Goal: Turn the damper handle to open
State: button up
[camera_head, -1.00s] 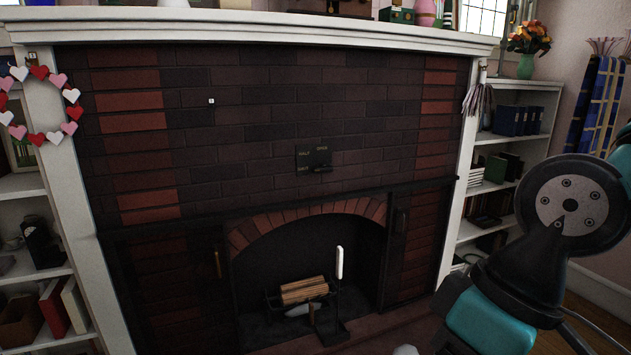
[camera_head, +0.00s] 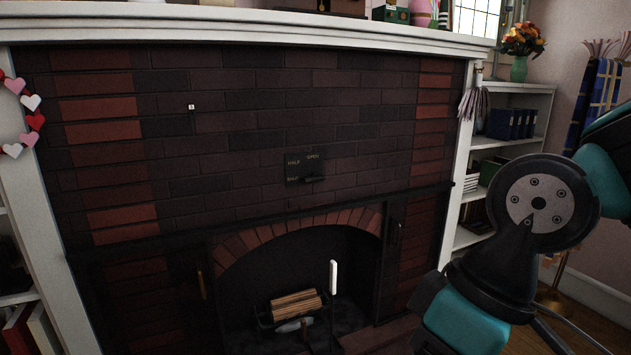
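The damper plate (camera_head: 300,167) is a small dark panel on the brick chimney front, above the fireplace arch. It carries faint lettering that reads HALF at upper left, OPEN at upper right and another word at lower left, likely SHUT. The damper handle (camera_head: 313,179) is a short dark bar low on the plate, pointing roughly level; its exact setting is hard to tell. My arm reaches in at the right, well apart from the plate. My gripper is outside the picture.
The fireplace opening below holds a log grate (camera_head: 296,304) and a white-handled tool (camera_head: 333,278). A white mantel (camera_head: 250,22) runs above. Bookshelves (camera_head: 513,100) stand at the right, and a heart garland (camera_head: 31,121) hangs at the left. The space before the brick front looks clear.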

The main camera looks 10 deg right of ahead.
aim_at(314, 176)
jog(key=u, duration=0.3)
jog(key=i, duration=1.05)
jog(key=u, duration=0.15)
